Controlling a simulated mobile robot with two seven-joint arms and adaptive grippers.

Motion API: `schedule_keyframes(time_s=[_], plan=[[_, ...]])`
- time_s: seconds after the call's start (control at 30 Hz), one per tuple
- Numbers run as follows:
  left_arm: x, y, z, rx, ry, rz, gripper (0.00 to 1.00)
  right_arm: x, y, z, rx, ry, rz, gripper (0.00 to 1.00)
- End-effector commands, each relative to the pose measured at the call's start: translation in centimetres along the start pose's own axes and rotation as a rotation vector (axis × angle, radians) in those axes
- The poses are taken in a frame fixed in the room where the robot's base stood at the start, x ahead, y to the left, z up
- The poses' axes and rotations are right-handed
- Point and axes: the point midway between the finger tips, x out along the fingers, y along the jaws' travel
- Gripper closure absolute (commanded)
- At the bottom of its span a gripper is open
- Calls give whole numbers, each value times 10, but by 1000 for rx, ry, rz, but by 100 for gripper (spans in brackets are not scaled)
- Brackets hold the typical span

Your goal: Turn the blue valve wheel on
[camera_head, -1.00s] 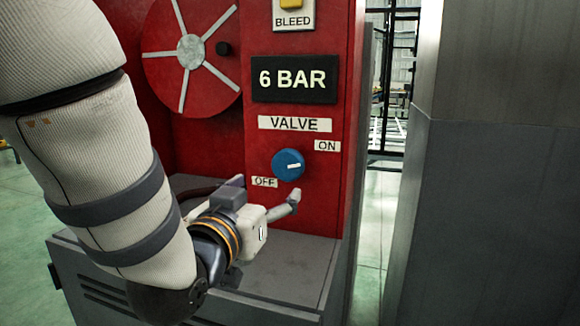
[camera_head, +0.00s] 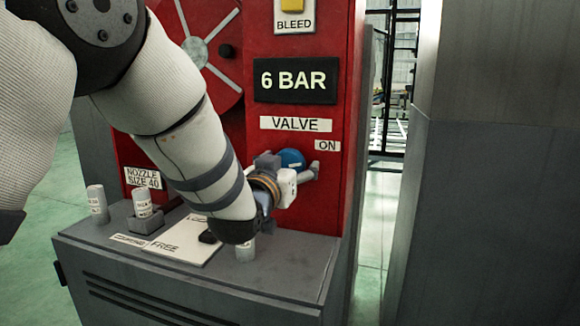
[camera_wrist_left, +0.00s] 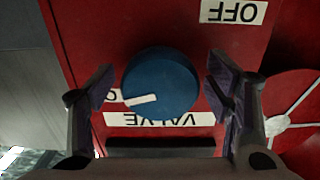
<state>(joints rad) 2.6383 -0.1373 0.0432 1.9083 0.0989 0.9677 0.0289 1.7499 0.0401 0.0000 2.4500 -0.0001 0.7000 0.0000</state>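The blue valve wheel (camera_head: 291,157) is on the red panel, below the VALVE label (camera_head: 296,124) and left of the ON label (camera_head: 327,145). My left gripper (camera_head: 298,172) is in front of it and hides its lower part. In the left wrist view, which is upside down, the blue wheel (camera_wrist_left: 160,84) sits between the two fingers of my open left gripper (camera_wrist_left: 158,88), with a gap visible on each side. Its white mark points left, toward a partly hidden label. The OFF label (camera_wrist_left: 233,11) shows at upper right. My right gripper is not in view.
The red panel carries a 6 BAR display (camera_head: 295,80) and a spoked reel (camera_head: 200,45). Below is a grey ledge (camera_head: 285,265) with white nozzle pieces (camera_head: 143,203) and a FREE card (camera_head: 178,245). A grey wall (camera_head: 490,200) stands to the right.

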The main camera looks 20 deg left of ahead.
Motion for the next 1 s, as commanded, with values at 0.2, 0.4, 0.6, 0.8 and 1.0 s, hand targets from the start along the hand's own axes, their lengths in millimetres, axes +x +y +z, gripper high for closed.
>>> schedule_keyframes(time_s=[0.2,0.4,0.6,0.8,1.0], plan=[[0,0,0,-1,0,0,76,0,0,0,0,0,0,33],[0,0,0,-67,0,-1,76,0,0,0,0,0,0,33],[0,0,0,-94,0,0,76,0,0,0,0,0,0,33],[0,0,0,-93,0,0,27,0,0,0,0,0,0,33],[0,0,0,-92,0,0,27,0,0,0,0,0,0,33]])
